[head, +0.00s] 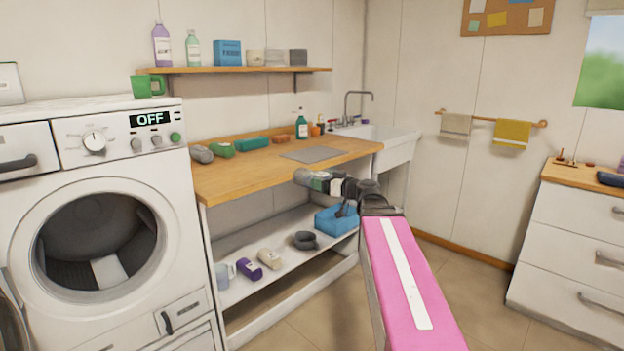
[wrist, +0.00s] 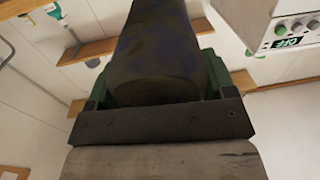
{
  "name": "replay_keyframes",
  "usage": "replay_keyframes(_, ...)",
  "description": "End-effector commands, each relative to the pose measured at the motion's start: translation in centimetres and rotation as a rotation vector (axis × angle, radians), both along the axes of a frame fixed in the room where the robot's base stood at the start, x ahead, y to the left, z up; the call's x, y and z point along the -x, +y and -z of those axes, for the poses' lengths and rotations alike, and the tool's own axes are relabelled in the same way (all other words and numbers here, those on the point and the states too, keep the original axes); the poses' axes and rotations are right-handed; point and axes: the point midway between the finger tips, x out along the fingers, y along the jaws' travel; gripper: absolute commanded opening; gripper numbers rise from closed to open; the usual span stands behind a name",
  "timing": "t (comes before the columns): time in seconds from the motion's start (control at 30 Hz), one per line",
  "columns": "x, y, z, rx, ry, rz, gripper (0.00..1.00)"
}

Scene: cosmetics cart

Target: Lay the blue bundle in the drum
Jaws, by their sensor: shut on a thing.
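My gripper (head: 316,180) is held out in front of the wooden counter, above the lower shelf. In the wrist view its green jaws (wrist: 155,85) are shut on a dark, bluish, rolled bundle (wrist: 155,50), which sticks out beyond them. In the head view the bundle's end (head: 300,176) looks dark grey and points left. The washing machine (head: 190,215) stands at the left, its display reading OFF. Its round drum (head: 75,225) is open to view, dark inside, with a pale piece low in it that I cannot identify. The bundle is well right of the drum, clear of it.
Several rolled items, including a grey one (head: 202,154) and a teal one (head: 252,143), lie on the counter (head: 240,180). The lower shelf (head: 285,275) holds a blue box (head: 336,220), a purple bottle (head: 249,269) and a dark grey item (head: 304,240).

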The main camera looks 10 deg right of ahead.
Motion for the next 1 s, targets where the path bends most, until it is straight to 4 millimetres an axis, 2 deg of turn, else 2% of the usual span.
replay_keyframes(0.2,-2.1,0.0,1.6,-0.002,0.001,0.127,0.48)
replay_keyframes(0.37,-4.2,-0.7,1.9,0.0,0.0,0.279,0.48)
replay_keyframes(0.57,-6.0,-1.4,1.2,0.0,-0.001,0.428,0.48)
replay_keyframes(0.73,-7.4,-1.8,-0.3,0.001,-0.003,0.54,0.48)
replay_keyframes(1.0,-8.4,-1.9,-2.1,0.001,-0.003,0.626,0.48)
